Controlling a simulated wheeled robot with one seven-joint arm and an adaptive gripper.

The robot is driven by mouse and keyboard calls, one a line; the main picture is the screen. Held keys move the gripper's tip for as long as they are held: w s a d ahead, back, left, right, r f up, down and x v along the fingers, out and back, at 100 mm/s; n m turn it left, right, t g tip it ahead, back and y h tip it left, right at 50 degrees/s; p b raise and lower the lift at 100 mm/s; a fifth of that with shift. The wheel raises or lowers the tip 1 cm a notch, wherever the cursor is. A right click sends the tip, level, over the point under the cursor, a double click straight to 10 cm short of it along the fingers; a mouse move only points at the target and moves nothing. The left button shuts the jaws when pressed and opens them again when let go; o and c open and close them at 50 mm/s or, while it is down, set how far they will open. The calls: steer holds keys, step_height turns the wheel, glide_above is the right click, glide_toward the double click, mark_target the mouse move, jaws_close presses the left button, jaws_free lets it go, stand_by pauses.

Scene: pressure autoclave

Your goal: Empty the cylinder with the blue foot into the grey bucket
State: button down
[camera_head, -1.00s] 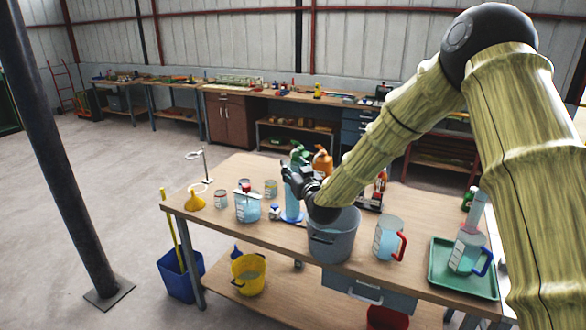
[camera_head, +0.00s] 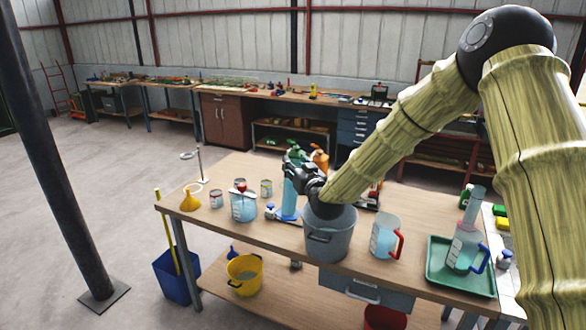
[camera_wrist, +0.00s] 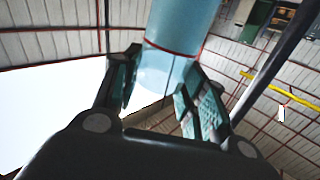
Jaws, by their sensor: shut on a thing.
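The cylinder with the blue foot (camera_head: 289,200) is light blue and looks upright at the table's middle, behind and left of the grey bucket. I cannot tell whether its foot touches the table. My gripper (camera_head: 298,175) is shut on the cylinder's upper part. In the wrist view the cylinder (camera_wrist: 172,65), with a red line around it, shows between the two fingers of my gripper (camera_wrist: 160,80). The grey bucket (camera_head: 329,242) stands at the table's front edge, just below my wrist. My wrist hides part of its opening.
A jug with a red handle (camera_head: 384,238) stands right of the bucket. Bottles (camera_head: 319,158) stand behind my gripper.

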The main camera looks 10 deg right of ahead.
steer(key=d+m+b, duration=0.4)
steer(key=d, duration=0.1)
steer(key=shift+w+d+f+m+t, duration=0.1)
steer(key=shift+w+f+m+t, duration=0.1)
steer(key=shift+f+m+t, duration=0.2)
stand_by(0.9)
steer(key=shift+d+f+m+b, duration=0.1)
steer(key=shift+f+m+b, duration=0.55)
steer(key=shift+m+b, duration=0.75)
steer(key=shift+d+f+m+h+b, duration=0.15)
steer(key=shift+f+m+h+b, duration=0.25)
steer(key=shift+f+m+b, duration=1.15)
steer(key=shift+d+f+t+b, duration=0.1)
steer(key=shift+f+t+b, duration=0.15)
steer(key=shift+b, duration=0.95)
steer(key=shift+f+m+b, duration=0.25)
steer(key=shift+m+b, duration=0.2)
steer(key=shift+d+f, duration=0.1)
steer(key=shift+f, duration=0.05)
steer(key=shift+b, duration=0.35)
